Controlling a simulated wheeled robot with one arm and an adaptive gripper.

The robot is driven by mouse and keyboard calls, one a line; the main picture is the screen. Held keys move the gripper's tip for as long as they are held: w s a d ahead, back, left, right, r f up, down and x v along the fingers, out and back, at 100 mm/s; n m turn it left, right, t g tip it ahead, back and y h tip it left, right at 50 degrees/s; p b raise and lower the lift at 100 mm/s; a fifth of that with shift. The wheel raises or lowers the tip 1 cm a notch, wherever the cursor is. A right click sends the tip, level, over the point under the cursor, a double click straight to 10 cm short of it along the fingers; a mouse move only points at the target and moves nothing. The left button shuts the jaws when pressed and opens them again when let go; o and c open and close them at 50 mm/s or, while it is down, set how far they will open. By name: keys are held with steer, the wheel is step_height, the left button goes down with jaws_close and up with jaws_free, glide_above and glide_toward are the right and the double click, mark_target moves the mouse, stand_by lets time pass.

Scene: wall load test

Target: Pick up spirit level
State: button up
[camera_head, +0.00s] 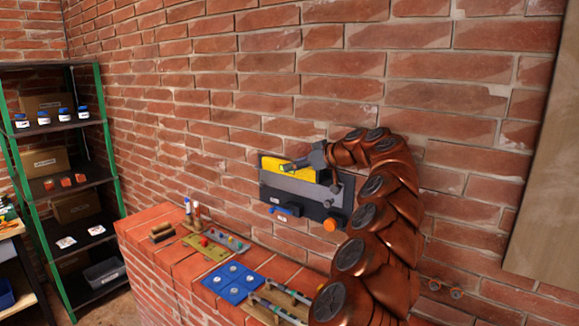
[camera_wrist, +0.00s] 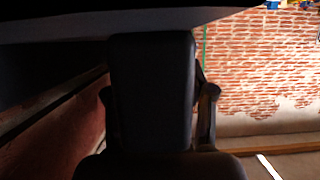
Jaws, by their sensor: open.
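A yellow bar (camera_head: 273,163), which looks like the spirit level, lies along the top of a dark grey wall-mounted unit (camera_head: 270,193) in the head view. My gripper (camera_head: 287,168) is open at the bar's front, its tips pointing left. The gripper's wrist hides part of the bar's right side. I cannot tell whether the fingers touch it. In the wrist view, dark shapes fill most of the picture and the bar cannot be made out.
Below, a brick ledge (camera_head: 150,262) carries a blue tray (camera_head: 231,273), a board with coloured knobs (camera_head: 198,243), two small bottles (camera_head: 192,209) and wooden blocks (camera_head: 161,233). A green-posted shelf (camera_head: 85,126) stands left. A wooden panel (camera_head: 545,190) is on the wall at right.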

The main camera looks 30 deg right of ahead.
steer(key=shift+c, duration=0.3)
jaws_close()
steer(key=shift+r, duration=0.1)
stand_by(0.4)
steer(key=shift+d+r+b, duration=0.1)
steer(key=shift+r+b, duration=0.3)
steer(key=shift+r, duration=1.15)
steer(key=shift+s+a+r+b, duration=0.15)
steer(key=shift+s+a+b, duration=0.1)
steer(key=shift+a+b, duration=0.25)
steer(key=s+a+r+b, duration=0.1)
steer(key=s+a+b, duration=0.6)
steer(key=a, duration=0.6)
steer(key=shift+s+r+b, duration=0.2)
steer(key=shift+s+b, duration=0.1)
